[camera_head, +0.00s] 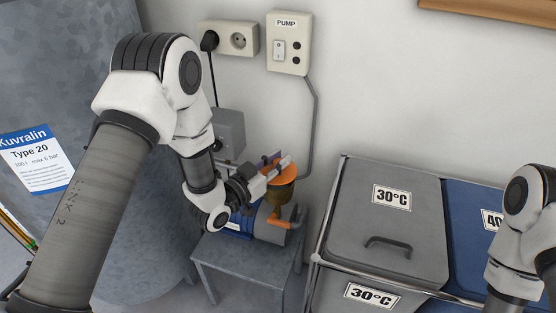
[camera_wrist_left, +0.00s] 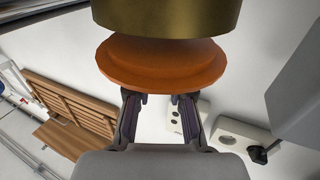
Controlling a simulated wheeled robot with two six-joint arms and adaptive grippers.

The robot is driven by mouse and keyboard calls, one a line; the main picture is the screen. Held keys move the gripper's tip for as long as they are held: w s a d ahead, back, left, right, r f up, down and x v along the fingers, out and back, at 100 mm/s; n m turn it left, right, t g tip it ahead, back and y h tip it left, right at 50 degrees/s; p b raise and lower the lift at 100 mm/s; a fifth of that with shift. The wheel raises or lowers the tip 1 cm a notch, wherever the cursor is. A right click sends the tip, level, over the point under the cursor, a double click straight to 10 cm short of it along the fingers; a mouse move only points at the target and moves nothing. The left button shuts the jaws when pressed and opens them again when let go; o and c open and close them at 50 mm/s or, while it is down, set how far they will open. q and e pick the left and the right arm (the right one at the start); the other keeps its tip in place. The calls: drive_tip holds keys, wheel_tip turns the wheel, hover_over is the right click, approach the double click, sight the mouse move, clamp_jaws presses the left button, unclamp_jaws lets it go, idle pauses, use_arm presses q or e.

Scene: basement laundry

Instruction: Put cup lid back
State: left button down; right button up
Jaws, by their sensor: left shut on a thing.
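The orange cup lid (camera_head: 287,174) is a round disc at my left gripper (camera_head: 274,164), just over the brass-coloured cup (camera_head: 280,193) of the pump on a small grey table. My left gripper is shut on the lid. In the left wrist view the lid (camera_wrist_left: 160,65) lies between the gripper's fingertips (camera_wrist_left: 161,98) and the brass cup (camera_wrist_left: 165,15). The lid appears roughly in line with the cup. I cannot tell whether it touches the cup rim. The exact grip is partly hidden. My right arm shows at the right edge; its gripper is out of view.
The blue-and-grey pump (camera_head: 268,224) with an orange pipe stands on the grey table (camera_head: 250,262). A large grey tank (camera_head: 120,215) is at left. Grey (camera_head: 385,222) and blue laundry bins stand at right. A PUMP switch box (camera_head: 288,43) and conduit are on the wall behind.

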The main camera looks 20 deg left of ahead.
use_arm(q)
drive_tip(key=shift+w+f, duration=0.15)
drive_tip(key=shift+f, duration=0.55)
drive_tip(key=shift+r, duration=0.1)
drive_tip(key=c, duration=1)
unclamp_jaws()
drive_tip(key=shift+c, duration=0.2)
